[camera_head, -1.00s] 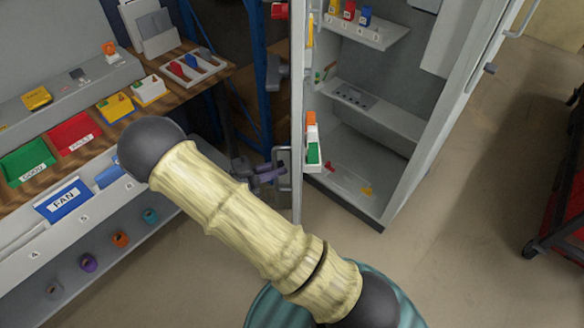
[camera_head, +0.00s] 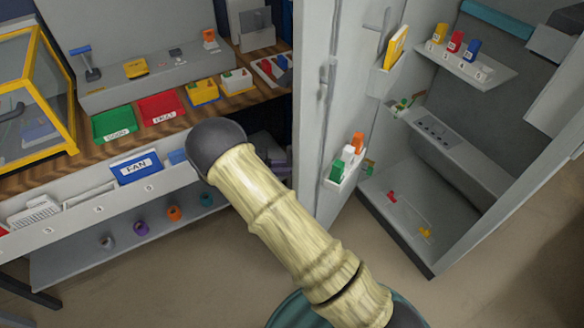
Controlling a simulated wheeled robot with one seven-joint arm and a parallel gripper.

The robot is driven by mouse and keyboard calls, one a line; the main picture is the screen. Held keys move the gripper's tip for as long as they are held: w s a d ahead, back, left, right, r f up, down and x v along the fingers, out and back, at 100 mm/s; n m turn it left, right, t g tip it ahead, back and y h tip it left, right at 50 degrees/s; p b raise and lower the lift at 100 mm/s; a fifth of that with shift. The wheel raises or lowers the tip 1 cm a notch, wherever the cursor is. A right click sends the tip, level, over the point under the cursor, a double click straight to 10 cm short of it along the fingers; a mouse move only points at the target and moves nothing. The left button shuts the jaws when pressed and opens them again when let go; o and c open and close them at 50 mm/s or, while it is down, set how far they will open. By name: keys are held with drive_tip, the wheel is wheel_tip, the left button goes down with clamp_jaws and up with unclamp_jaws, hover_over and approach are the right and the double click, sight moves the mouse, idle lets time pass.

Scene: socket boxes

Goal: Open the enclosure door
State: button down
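A tall grey cabinet (camera_head: 437,254) stands open at the right. Its door (camera_head: 311,110) is swung out to the left, with the inner face and its small bins in view. A latch or handle (camera_head: 326,82) shows on the door. A yellow-framed enclosure with clear panels (camera_head: 40,60) sits on the bench at the far left, cut by the picture edge; a dark handle (camera_head: 12,112) shows on it, and its front looks shut. My pale ribbed arm crosses the lower middle. Grey-purple parts (camera_head: 275,153) behind it, left of the cabinet door, may be my gripper; its fingers cannot be made out.
The bench holds a green bin (camera_head: 114,124), a red bin (camera_head: 160,107) and other bins. A blue FAN bin (camera_head: 135,168) sits in the rack below. Cabinet shelves (camera_head: 465,58) carry small coloured parts. Open floor (camera_head: 500,285) lies in front and at right.

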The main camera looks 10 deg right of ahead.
drive_tip(key=shift+w+d+r, duration=0.1)
drive_tip(key=shift+w+d, duration=0.05)
drive_tip(key=c, duration=1.5)
unclamp_jaws()
drive_tip(key=shift+c, duration=0.2)
drive_tip(key=shift+a, duration=0.2)
drive_tip(key=w+a+b, duration=0.1)
drive_tip(key=a, duration=1.6)
drive_tip(key=shift+c, duration=0.2)
